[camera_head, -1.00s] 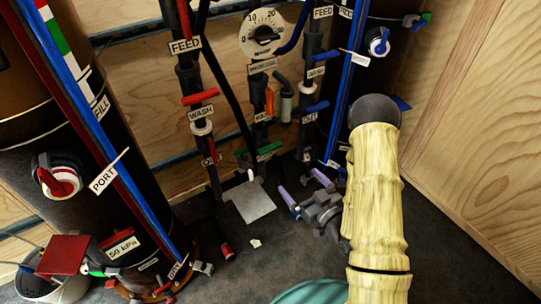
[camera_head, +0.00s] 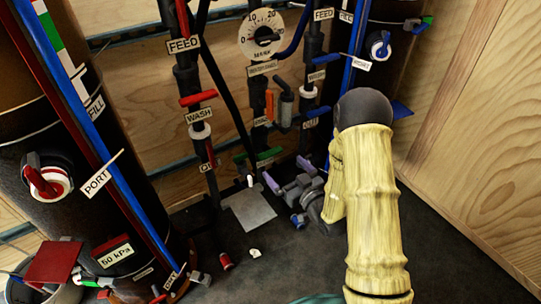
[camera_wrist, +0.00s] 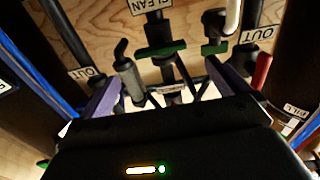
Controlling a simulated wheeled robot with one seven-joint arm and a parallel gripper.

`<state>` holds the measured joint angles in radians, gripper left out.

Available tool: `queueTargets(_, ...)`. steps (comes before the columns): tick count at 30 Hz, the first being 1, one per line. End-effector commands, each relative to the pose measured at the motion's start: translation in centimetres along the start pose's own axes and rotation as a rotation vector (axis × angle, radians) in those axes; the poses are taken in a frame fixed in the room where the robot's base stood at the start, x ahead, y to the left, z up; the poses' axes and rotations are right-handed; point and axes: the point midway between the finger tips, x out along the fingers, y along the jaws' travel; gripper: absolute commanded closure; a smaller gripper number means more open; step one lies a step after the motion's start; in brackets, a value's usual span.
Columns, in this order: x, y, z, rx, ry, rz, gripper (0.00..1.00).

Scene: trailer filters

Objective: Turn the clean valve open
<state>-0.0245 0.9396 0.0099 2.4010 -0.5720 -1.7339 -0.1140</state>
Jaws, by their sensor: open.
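The clean valve shows in the wrist view as a green handle (camera_wrist: 160,50) across a dark pipe, beside a white CLEAN label (camera_wrist: 155,8). In the head view a green handle (camera_head: 268,154) sits low between the pipes, and its label is not readable there. My gripper (camera_head: 288,172) is open, with purple fingers apart, low in front of the pipes. In the wrist view my gripper (camera_wrist: 168,88) has a finger to either side and nothing between the tips. The green handle lies beyond the fingertips, and I see no contact.
A second green handle (camera_wrist: 214,48) is close beside it. A grey-capped cylinder (camera_wrist: 130,78) stands near the left finger. OUT pipes flank the space, with a red handle (camera_wrist: 262,70) at right. A grey plate (camera_head: 250,207) lies below; a wooden wall (camera_head: 470,150) is at right.

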Motion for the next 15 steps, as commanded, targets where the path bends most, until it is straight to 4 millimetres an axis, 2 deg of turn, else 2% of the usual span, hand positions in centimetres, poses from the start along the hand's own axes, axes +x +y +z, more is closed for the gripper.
queueTargets(9, 5.8, -0.1, 0.1, -0.003, 0.005, -0.002, 0.00)
queueTargets(15, 8.4, 0.0, 0.1, -0.001, 0.002, -0.001, 0.00)
